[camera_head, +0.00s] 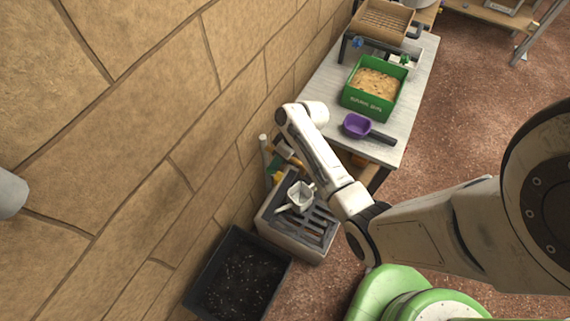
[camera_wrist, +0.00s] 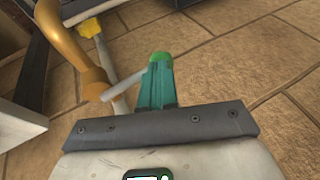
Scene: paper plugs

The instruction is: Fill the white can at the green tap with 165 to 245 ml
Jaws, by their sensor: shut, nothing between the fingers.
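The white can (camera_head: 300,194) stands on the dark slatted grate of a grey basin (camera_head: 284,238) by the wall. Its inside and any water level cannot be made out. Brass pipework (camera_wrist: 76,42) with a yellow knob (camera_wrist: 88,28) shows at the left of the wrist view. A bright green piece (camera_wrist: 160,57), apparently the green tap's handle, shows right at the tips of my gripper (camera_wrist: 157,72). A grey rod reaches toward it from the brass. My gripper is shut and empty. Whether it touches the green piece I cannot tell.
A grey table (camera_head: 414,95) carries a purple scoop (camera_head: 356,125), a green box (camera_head: 382,107) of pale material and a brown tray (camera_head: 383,22). A black bin (camera_head: 208,274) of dark soil stands beside the basin. The stone wall (camera_head: 180,90) is close on the left.

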